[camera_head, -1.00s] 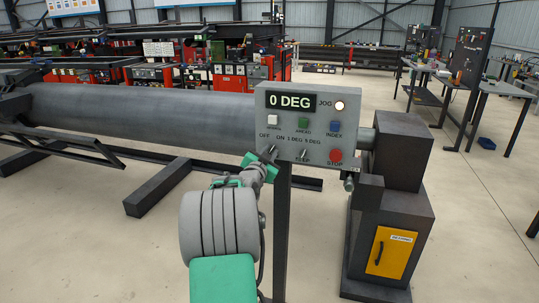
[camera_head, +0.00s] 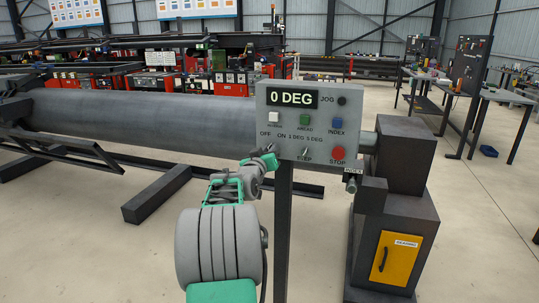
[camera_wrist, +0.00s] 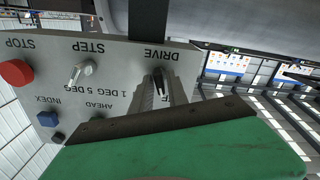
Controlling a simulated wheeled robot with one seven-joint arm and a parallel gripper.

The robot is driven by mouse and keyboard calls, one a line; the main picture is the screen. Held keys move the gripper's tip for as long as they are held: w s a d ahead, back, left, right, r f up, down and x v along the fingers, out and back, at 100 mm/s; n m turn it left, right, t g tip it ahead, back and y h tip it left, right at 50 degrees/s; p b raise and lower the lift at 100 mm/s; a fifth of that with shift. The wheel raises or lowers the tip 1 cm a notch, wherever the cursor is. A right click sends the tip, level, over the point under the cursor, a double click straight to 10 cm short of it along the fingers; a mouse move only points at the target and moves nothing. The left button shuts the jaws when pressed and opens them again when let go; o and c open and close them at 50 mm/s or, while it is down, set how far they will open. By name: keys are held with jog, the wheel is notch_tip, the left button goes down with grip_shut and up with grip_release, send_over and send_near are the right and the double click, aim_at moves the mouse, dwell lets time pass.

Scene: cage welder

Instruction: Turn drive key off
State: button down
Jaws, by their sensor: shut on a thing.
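The grey control panel (camera_head: 313,128) stands on a post in the head view, with a display reading 0 DEG. The drive key (camera_wrist: 159,78) is at the panel's lower left, beneath the OFF and ON labels. It shows under the DRIVE label in the upside-down wrist view. My gripper (camera_head: 267,158) is at the panel face, shut on the drive key. In the wrist view my gripper's fingers (camera_wrist: 163,96) lie around the key, and the green gripper body hides part of the OFF and ON labels. The JOG lamp (camera_head: 342,101) is dark.
The step switch (camera_head: 306,154) and red stop button (camera_head: 337,153) sit close to the right of the key. A large grey pipe (camera_head: 140,117) runs behind the panel to the left. A dark machine housing (camera_head: 400,210) stands at right.

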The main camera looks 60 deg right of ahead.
jog(key=shift+n, duration=1)
jog(key=c, duration=1.5)
grip_release()
jog(key=shift+d, duration=0.1)
jog(key=a, duration=0.5)
jog(key=s+a+b, duration=0.1)
jog(key=a, duration=0.1)
jog(key=shift+s+a, duration=0.1)
jog(key=shift+a, duration=0.3)
